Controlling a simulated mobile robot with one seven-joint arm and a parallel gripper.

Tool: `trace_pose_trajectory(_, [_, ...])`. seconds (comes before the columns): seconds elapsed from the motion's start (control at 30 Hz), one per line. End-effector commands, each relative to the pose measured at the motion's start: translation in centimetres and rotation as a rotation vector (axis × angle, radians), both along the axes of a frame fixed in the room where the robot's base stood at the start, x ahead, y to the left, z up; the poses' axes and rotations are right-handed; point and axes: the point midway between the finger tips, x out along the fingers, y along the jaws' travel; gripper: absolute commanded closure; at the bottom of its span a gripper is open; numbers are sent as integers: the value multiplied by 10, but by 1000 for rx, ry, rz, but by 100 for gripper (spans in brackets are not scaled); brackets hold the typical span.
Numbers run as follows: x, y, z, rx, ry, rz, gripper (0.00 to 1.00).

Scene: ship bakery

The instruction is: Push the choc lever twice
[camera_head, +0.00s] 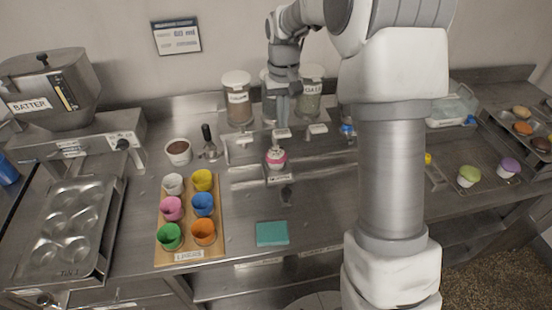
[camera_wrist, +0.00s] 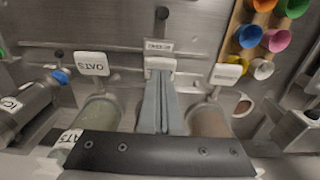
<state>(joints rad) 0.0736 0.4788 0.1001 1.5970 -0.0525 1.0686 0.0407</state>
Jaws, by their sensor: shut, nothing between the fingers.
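Three dispenser levers with white label plates stand in a row on the back counter. In the wrist view the plate on the left lever (camera_wrist: 91,64) reads OATS upside down; it is the right lever (camera_head: 318,129) in the head view. The other outer lever (camera_wrist: 228,72) stands in front of a brown-filled jar (camera_head: 238,98); its label is too small to read. I cannot tell which lever is choc. My gripper (camera_head: 282,124) is shut and empty, pointing down at the middle lever (camera_head: 282,134). Its fingertips (camera_wrist: 160,72) are at or just above that plate; contact is unclear.
A teal cloth (camera_head: 272,233) lies at the front. The greenish jar (camera_head: 309,95) stands close beside my gripper.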

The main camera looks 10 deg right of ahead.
Motion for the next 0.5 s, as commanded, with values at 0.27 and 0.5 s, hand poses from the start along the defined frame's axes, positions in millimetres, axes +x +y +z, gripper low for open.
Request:
trace_pose_trajectory(0.27, [0,0,2,0,0,0,100])
trace_pose_trajectory(0.5, [0,0,23,0,0,0,100])
